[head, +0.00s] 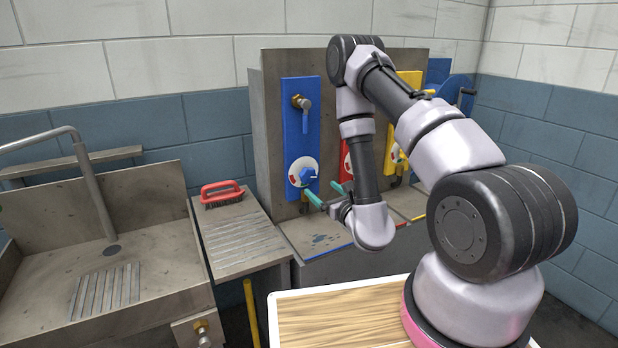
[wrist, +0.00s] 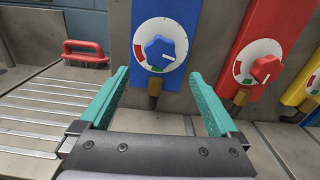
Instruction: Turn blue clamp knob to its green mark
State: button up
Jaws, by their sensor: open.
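The blue clamp knob (head: 306,176) sits on a round white dial (head: 293,174) on the blue panel (head: 290,130). It also shows in the wrist view (wrist: 160,51), with a white pointer line toward the right. The dial carries a green mark (wrist: 155,69) at its lower middle and a red mark (wrist: 138,52) at its left. My gripper (wrist: 158,82) is open and empty, its teal fingers spread wide below and in front of the dial, apart from the knob. In the head view my gripper (head: 325,194) is just below and right of the dial.
A red panel (wrist: 273,40) with a red knob (wrist: 267,67) and a yellow panel (wrist: 309,75) stand to the right. A red-handled brush (head: 222,195) lies on the ribbed drainboard at left.

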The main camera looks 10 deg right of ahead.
aim_at(310, 177)
jog(key=shift+r+x, duration=0.15)
jog(key=shift+x, duration=2.2)
jog(key=shift+r+x, duration=0.2)
jog(key=shift+x, duration=2.15)
jog(key=c, duration=1.4)
